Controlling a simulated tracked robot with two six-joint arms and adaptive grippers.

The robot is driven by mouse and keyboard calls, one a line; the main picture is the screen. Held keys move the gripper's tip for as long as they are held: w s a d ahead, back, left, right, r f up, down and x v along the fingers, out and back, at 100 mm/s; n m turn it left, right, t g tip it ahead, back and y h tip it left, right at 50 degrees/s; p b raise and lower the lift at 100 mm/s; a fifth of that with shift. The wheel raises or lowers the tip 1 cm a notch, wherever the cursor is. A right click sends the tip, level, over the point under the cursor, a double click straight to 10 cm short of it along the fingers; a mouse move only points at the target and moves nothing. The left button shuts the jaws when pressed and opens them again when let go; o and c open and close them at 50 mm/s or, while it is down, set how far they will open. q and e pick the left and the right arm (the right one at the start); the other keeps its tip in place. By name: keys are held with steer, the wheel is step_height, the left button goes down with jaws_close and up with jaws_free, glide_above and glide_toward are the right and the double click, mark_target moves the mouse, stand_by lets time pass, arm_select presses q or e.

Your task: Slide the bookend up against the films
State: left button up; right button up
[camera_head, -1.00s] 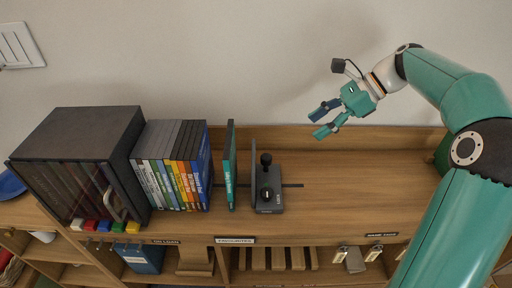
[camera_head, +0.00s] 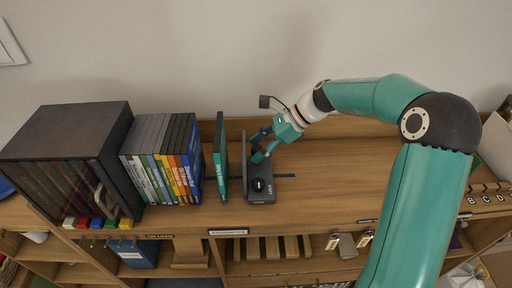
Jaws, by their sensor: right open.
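The dark grey bookend (camera_head: 261,192) stands on the wooden shelf top, with an upright plate on its left side and a round knob on its base. A slot runs along the shelf beneath it. A teal film case (camera_head: 220,170) stands upright just left of it, with a small gap between. The row of films (camera_head: 165,165) stands further left, apart from the teal case. My right gripper (camera_head: 258,146) is open at the bookend's back part, its fingers close to the upright plate; I cannot tell whether they touch. My left gripper is not in view.
A large dark box case (camera_head: 68,160) stands left of the films, with small coloured blocks (camera_head: 97,223) before it. The shelf top right of the bookend is clear (camera_head: 340,185). Cubbies with wooden slats (camera_head: 271,247) lie below. The wall is behind.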

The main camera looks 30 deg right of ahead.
steer(key=shift+w+a+f, duration=0.15)
steer(key=shift+a+f, duration=0.05)
jaws_close()
stand_by(0.3)
